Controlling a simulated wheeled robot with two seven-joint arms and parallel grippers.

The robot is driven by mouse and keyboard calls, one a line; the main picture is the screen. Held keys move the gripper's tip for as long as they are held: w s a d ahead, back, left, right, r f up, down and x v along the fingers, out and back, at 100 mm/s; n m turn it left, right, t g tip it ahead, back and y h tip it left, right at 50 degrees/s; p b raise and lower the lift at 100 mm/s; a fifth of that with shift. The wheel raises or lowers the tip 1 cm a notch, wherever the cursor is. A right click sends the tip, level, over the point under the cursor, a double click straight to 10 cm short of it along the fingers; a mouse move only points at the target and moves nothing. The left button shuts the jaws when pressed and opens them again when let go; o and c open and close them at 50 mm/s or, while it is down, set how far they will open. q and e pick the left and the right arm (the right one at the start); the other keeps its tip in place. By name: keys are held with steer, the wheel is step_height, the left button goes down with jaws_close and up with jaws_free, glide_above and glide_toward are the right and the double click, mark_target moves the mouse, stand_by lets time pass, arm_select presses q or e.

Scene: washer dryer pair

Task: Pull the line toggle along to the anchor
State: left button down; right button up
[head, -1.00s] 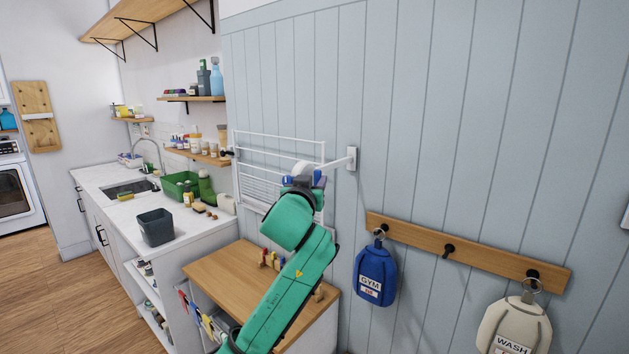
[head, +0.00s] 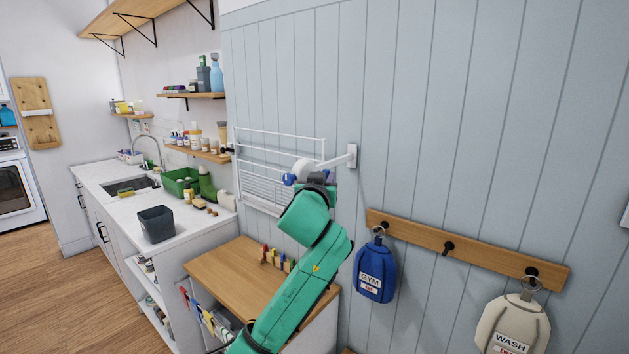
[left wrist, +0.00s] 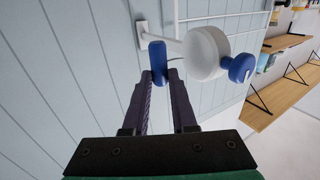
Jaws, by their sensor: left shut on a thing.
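My left gripper (left wrist: 165,76) is shut on a blue toggle (left wrist: 157,56), which shows between and beyond its fingertips in the left wrist view. A white round reel (left wrist: 205,52) is just right of it, on a white wall bracket (left wrist: 141,34). A second blue piece, a knob (left wrist: 241,68), sits on the reel's far side. In the head view, my left gripper (head: 318,178) is at the reel (head: 303,169), below the bracket's wall plate (head: 352,157). The knob (head: 289,179) shows left of it; my wrist hides the held toggle. I cannot tell which part is the anchor.
A white wire rack (head: 262,190) is on the wall behind and left of the gripper. A wooden-topped cabinet (head: 222,272) stands below. A hook rail (head: 480,251) with a blue bag (head: 375,272) and a cream bag (head: 512,322) is at the right.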

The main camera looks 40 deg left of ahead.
arm_select(q)
steer(key=d, duration=0.9)
steer(key=shift+d, duration=0.35)
steer(key=shift+w, duration=0.15)
steer(key=d, duration=1.2)
steer(key=shift+w+f, duration=0.1)
steer(key=d+b, duration=0.1)
steer(key=d, duration=1.1)
steer(key=shift+w, duration=0.1)
